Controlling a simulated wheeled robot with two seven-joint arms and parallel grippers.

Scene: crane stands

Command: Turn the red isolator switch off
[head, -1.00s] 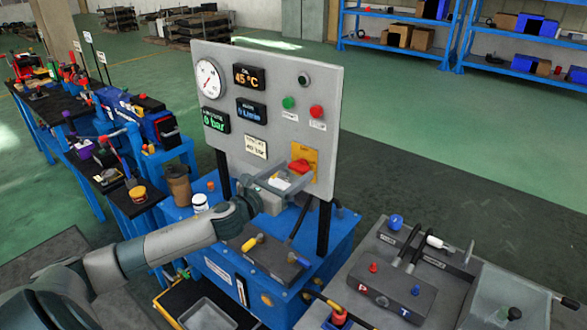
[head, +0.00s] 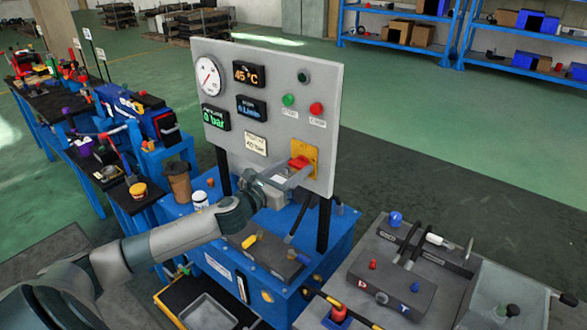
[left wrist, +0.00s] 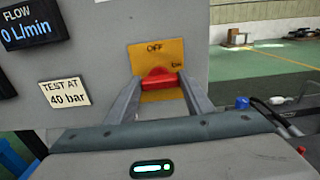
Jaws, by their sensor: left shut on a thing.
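The red isolator switch (head: 299,162) sits on a yellow plate (head: 311,153) at the lower right of the grey panel (head: 325,85). In the left wrist view its red handle (left wrist: 158,78) lies roughly level between my fingers. The yellow plate (left wrist: 147,54) there reads OFF at the top and ON at the right. My left gripper (head: 294,172) is at the panel, shut on the red handle with one finger on each side. It also shows in the left wrist view (left wrist: 160,84). The fingers hide parts of the plate. My right gripper is not in view.
The panel carries a gauge (head: 209,77), displays, a green button (head: 288,100) and a red button (head: 316,109). It stands on a blue unit (head: 325,255). A grey bench (head: 455,300) with levers is at the right, and black benches (head: 40,105) are at the left.

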